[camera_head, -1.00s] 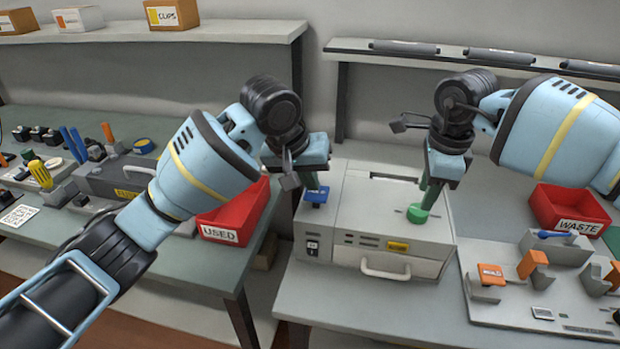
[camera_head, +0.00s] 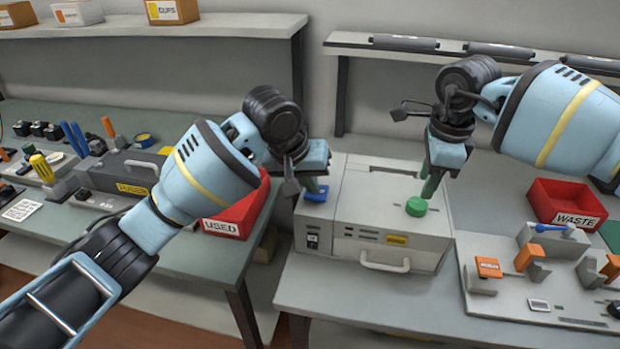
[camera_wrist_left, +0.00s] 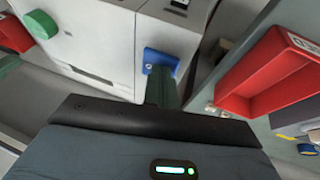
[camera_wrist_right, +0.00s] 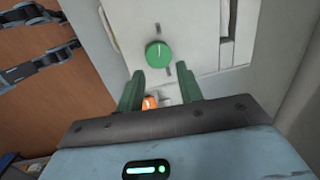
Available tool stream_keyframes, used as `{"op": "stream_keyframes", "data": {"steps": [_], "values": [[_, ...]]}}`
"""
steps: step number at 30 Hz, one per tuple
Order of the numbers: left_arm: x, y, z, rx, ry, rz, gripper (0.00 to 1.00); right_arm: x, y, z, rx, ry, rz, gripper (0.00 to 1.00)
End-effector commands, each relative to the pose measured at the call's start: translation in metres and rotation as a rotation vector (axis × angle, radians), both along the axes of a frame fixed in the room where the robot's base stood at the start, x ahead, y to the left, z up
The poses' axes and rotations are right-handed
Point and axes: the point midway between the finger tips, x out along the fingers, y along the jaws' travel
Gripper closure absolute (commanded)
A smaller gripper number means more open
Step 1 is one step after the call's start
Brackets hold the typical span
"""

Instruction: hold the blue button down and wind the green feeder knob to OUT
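The blue button (camera_head: 316,194) is at the left of the grey printer-like unit's top (camera_head: 375,200). My left gripper (camera_head: 313,186) has its fingers together, with tips at the blue button. In the left wrist view the fingers (camera_wrist_left: 161,76) overlap the button (camera_wrist_left: 159,60); how far it is pressed I cannot tell. The green knob (camera_head: 416,207) sits on the same top, to the right. My right gripper (camera_head: 428,188) is above and behind it. In the right wrist view the fingers (camera_wrist_right: 160,84) are apart and empty, short of the knob (camera_wrist_right: 158,55). No OUT label is readable.
The red USED bin (camera_head: 240,208) stands left of the unit, and the red WASTE bin (camera_head: 565,203) to its right. A fixture with orange blocks (camera_head: 528,257) lies at the right. The bench front (camera_head: 350,300) is clear.

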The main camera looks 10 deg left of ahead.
Motion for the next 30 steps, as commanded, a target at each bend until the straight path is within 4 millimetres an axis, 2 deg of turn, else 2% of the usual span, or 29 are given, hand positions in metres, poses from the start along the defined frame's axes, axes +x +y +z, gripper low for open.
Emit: {"op": "stream_keyframes", "data": {"steps": [5, 14, 20, 26, 30], "values": [[-0.001, 0.000, -0.008, 0.002, 0.006, -0.001, 1.00, 0.000, 0.000, 0.002, 0.000, -0.002, 0.000, 0.64], [-0.001, 0.000, -0.008, 0.002, 0.007, 0.000, 1.00, 0.000, 0.000, 0.001, 0.000, -0.001, 0.000, 0.64], [-0.001, 0.000, -0.008, 0.002, 0.007, 0.000, 1.00, 0.000, 0.000, 0.001, 0.000, -0.001, 0.000, 0.41], [-0.001, 0.000, -0.008, 0.003, 0.007, 0.000, 1.00, -0.004, 0.002, 0.001, 0.023, 0.003, -0.036, 0.41], [-0.001, 0.000, -0.008, 0.003, 0.008, 0.000, 1.00, -0.013, 0.005, 0.003, 0.082, 0.011, -0.139, 0.41]]}}
